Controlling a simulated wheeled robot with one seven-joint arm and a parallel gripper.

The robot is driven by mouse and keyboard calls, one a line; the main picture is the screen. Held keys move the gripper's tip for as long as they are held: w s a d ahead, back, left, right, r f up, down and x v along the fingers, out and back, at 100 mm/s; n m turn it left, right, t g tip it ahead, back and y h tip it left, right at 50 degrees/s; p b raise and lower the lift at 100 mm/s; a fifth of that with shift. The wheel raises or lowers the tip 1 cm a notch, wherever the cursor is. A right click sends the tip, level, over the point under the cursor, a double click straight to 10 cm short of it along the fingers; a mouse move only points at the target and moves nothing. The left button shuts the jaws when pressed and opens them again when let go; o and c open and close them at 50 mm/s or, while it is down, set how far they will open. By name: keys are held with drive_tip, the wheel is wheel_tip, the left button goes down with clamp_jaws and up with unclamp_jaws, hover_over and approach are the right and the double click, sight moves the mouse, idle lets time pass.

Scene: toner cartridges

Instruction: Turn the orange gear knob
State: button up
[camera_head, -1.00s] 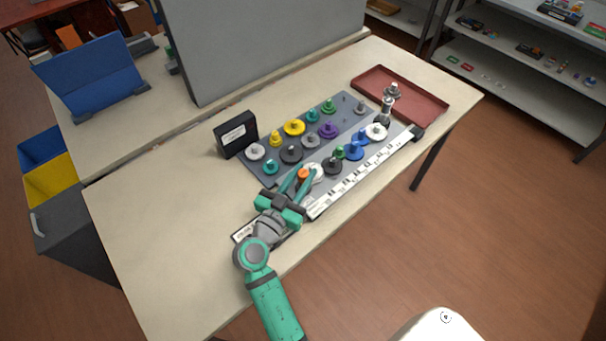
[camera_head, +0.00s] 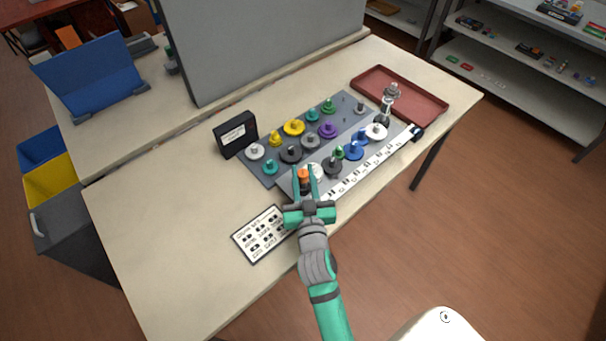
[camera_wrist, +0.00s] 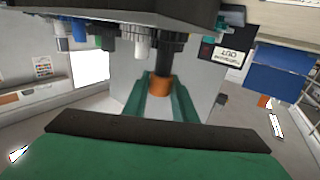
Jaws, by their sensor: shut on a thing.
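The orange gear knob (camera_head: 304,175) stands at the near left part of the grey board (camera_head: 352,105), which carries several gear knobs. My gripper (camera_head: 305,178) is at this knob, its two green fingers on either side of it, shut on it. In the wrist view the orange knob (camera_wrist: 159,84) sits between the fingertips, below a dark shaft. Its lower part is hidden by the fingers. A white knob (camera_head: 316,171) stands just right of it, partly hidden by a finger.
A card with printed symbols (camera_head: 262,234) lies left of my gripper. A black box (camera_head: 236,134) stands at the board's left end. A red tray (camera_head: 428,103) lies at the back right. A labelled white strip (camera_head: 358,172) runs along the near edge. The table's left is clear.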

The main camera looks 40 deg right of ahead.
drive_tip(key=shift+n+t+y, duration=1)
drive_tip(key=shift+n+y, duration=0.8)
drive_tip(key=shift+y, duration=0.8)
drive_tip(key=shift+d+n+y, duration=0.1)
drive_tip(key=shift+n+y, duration=0.85)
drive_tip(key=shift+y, duration=0.55)
drive_tip(key=shift+d+n+y, duration=0.1)
drive_tip(key=shift+n+y, duration=0.85)
drive_tip(key=shift+y, duration=0.55)
drive_tip(key=shift+f+n+g+y, duration=0.1)
drive_tip(key=shift+n+g+y, duration=0.4)
drive_tip(key=shift+n+y, duration=0.9)
drive_tip(key=shift+n+g+y, duration=0.5)
drive_tip(key=shift+n+y, duration=0.4)
drive_tip(key=shift+y, duration=0.9)
drive_tip(key=shift+n+g+y, duration=1.6)
drive_tip(key=shift+y, duration=0.5)
drive_tip(key=shift+f+y, duration=0.1)
drive_tip(key=shift+y, duration=0.2)
drive_tip(key=o, duration=1)
drive_tip(key=shift+o, duration=0.2)
drive_tip(key=v, duration=1)
drive_tip(key=shift+s+d+r, duration=0.2)
drive_tip(key=shift+d, duration=0.15)
